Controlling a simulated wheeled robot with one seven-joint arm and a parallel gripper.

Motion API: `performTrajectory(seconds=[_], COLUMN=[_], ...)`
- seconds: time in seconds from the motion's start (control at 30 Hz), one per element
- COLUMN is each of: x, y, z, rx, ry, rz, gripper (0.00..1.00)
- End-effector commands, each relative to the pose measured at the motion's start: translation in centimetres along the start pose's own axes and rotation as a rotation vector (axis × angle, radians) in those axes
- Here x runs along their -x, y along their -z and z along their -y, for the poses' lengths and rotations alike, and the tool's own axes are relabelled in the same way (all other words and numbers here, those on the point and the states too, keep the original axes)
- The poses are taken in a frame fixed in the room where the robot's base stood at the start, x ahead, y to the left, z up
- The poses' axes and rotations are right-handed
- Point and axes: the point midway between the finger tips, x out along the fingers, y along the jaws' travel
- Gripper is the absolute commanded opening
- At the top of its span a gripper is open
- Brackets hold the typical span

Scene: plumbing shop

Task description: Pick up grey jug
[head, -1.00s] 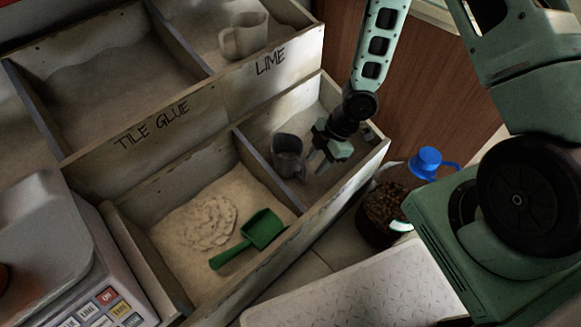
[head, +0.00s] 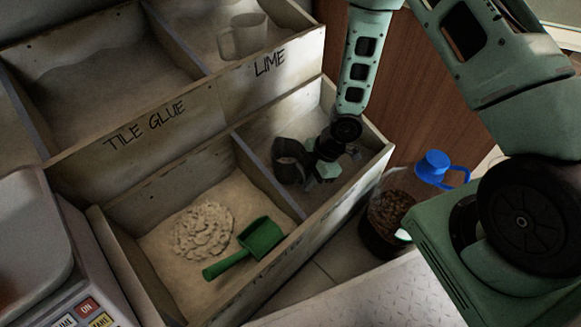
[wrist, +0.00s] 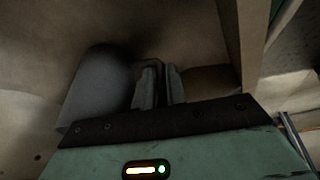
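The grey jug (head: 289,162) stands in the front right compartment of the wooden bin. In the wrist view the jug (wrist: 98,88) is a dim grey rounded body left of the fingers. Its handle side faces my gripper. My gripper (head: 312,176) is down in the same compartment, just right of the jug. In the wrist view the two fingers of my gripper (wrist: 160,86) are close together, with the jug's dark handle between them. The handle is partly hidden by the fingers and shadow.
The compartment walls are close around; a wooden divider (head: 268,180) runs left of the jug. A green scoop (head: 260,238) lies in the sandy compartment beside it. A clear jug (head: 240,36) sits in the lime bin. A blue-lidded container (head: 386,212) stands outside, right.

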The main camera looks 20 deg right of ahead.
Motion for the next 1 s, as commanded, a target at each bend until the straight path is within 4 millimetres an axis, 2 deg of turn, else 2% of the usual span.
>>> performTrajectory(seconds=[0.53,1.0], x=[0.4,8.2], y=[0.2,3.4], z=[0.0,-0.3], rx=[0.0,0.001], ry=[0.001,-0.001], rz=[0.0,-0.001], gripper=[0.0,0.0])
